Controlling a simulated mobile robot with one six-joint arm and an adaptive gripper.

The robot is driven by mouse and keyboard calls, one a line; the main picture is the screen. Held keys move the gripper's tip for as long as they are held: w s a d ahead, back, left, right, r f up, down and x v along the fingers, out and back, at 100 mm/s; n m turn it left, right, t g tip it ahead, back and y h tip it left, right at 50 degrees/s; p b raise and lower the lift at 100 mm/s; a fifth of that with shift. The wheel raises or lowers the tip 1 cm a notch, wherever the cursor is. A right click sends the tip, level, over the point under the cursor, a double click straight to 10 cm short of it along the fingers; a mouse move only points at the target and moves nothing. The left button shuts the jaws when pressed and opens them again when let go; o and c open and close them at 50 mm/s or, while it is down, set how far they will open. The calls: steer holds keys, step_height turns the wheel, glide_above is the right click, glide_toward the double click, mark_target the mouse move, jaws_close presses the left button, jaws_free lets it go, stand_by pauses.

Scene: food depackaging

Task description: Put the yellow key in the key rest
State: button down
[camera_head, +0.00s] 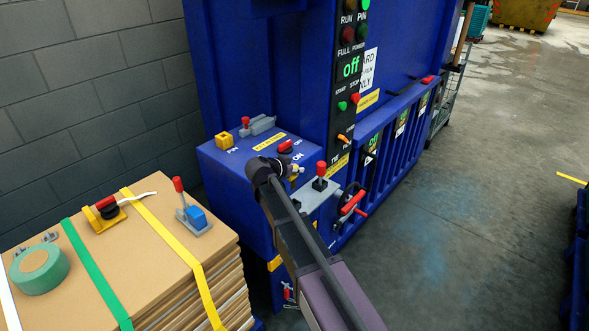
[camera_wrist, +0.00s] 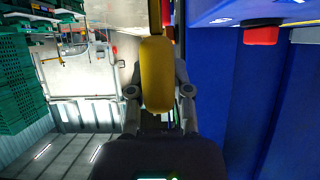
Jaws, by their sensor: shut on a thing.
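The yellow key (camera_wrist: 156,72) is between the two fingers of my gripper (camera_wrist: 158,92) in the wrist view. Its broad yellow body points up the picture, and my gripper is shut on it. In the head view my gripper (camera_head: 291,170) is over the blue machine's low ledge, near the red knob and the "ON" lettering. The key is mostly hidden there behind my wrist. I cannot tell for sure which fitting is the key rest. A small yellow block (camera_head: 224,140) sits on the ledge beside the "PIN" lettering, apart from my gripper.
The ledge carries a red-handled latch (camera_head: 262,126) and a grey plate with a red-topped lever (camera_head: 320,176). A red-handled wheel (camera_head: 352,203) sticks out to the right. A cardboard stack (camera_head: 150,245) with tape and tools stands at left. The floor at right is largely clear.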

steer(key=shift+f, duration=0.15)
steer(key=shift+f+b, duration=2.75)
steer(key=shift+b, duration=0.15)
steer(key=shift+f+b, duration=2.1)
steer(key=shift+c, duration=2.4)
jaws_free()
steer(key=shift+r, duration=0.2)
step_height(320, 180, up, 10)
steer(key=p, duration=1)
steer(key=shift+f, duration=0.15)
